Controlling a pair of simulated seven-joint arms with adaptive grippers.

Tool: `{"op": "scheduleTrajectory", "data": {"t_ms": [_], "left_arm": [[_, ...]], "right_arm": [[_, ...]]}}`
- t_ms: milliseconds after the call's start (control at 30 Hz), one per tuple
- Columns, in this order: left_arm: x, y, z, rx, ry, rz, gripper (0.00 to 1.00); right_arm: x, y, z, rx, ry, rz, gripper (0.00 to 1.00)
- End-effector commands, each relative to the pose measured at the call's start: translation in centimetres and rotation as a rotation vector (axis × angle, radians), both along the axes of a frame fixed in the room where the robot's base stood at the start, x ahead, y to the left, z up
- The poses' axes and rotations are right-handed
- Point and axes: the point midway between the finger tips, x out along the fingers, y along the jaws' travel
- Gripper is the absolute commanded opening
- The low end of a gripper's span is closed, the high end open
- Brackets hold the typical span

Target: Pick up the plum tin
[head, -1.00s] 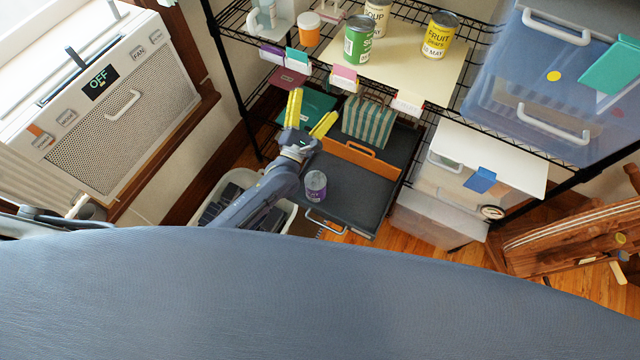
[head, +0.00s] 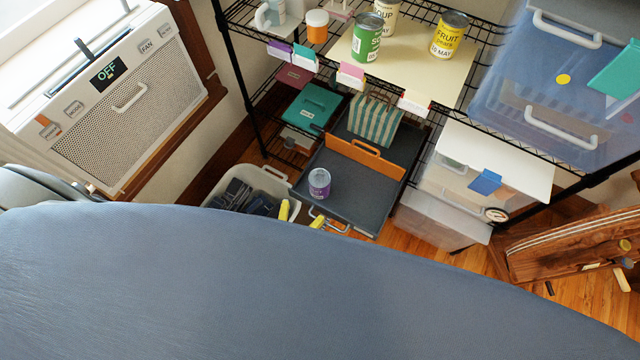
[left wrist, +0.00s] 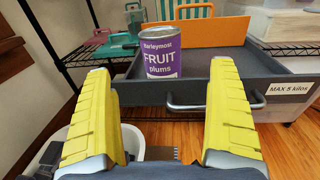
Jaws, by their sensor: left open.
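The plum tin (head: 319,183) is a purple can with a silver top, standing upright on the dark grey tray (head: 355,202) near its front left. In the left wrist view the tin (left wrist: 161,54) shows its "FRUIT plums" label. My left gripper (head: 300,218) shows only its yellow fingertips in the head view, just in front of the tray. In the left wrist view the left gripper (left wrist: 160,115) is open and empty, its fingers apart on either side of the view, with the tin beyond and between them. My right gripper is not in view.
The tray has a metal front handle (left wrist: 190,106) and an orange divider (head: 352,155) behind the tin. A striped bag (head: 374,120) stands behind the divider. A white bin (head: 265,181) is left of the tray. Wire shelf (head: 400,95) with other cans hangs above.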

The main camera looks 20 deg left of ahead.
Motion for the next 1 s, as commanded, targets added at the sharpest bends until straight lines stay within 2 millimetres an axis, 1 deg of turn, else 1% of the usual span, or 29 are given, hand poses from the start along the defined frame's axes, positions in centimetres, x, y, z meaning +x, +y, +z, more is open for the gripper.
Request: {"op": "scheduleTrajectory", "data": {"t_ms": [33,100,200,333,500,767,867,1000], "left_arm": [[1.1,-0.2,0.0,0.0,-0.002,0.001,0.92],[2.3,-0.4,0.0,-0.001,-0.001,0.001,0.92],[4.0,-0.6,0.1,-0.001,-0.002,0.001,0.92],[5.7,-0.8,0.0,0.001,-0.001,0.0,0.92],[6.8,-1.0,0.0,0.0,0.001,0.0,0.92],[7.6,-1.1,0.0,0.0,0.0,0.0,0.92],[8.4,-1.3,0.0,0.0,-0.001,0.001,0.92],[10.1,-1.6,0.0,0.001,-0.001,0.001,0.92]], "right_arm": [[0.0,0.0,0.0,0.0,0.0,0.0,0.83],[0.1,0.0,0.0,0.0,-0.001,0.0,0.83],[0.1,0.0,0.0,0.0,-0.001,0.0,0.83],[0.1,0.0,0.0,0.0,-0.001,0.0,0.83],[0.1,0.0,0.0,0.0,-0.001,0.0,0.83],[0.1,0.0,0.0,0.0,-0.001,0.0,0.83],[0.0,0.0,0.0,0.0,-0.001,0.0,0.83],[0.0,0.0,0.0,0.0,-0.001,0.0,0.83]]}}
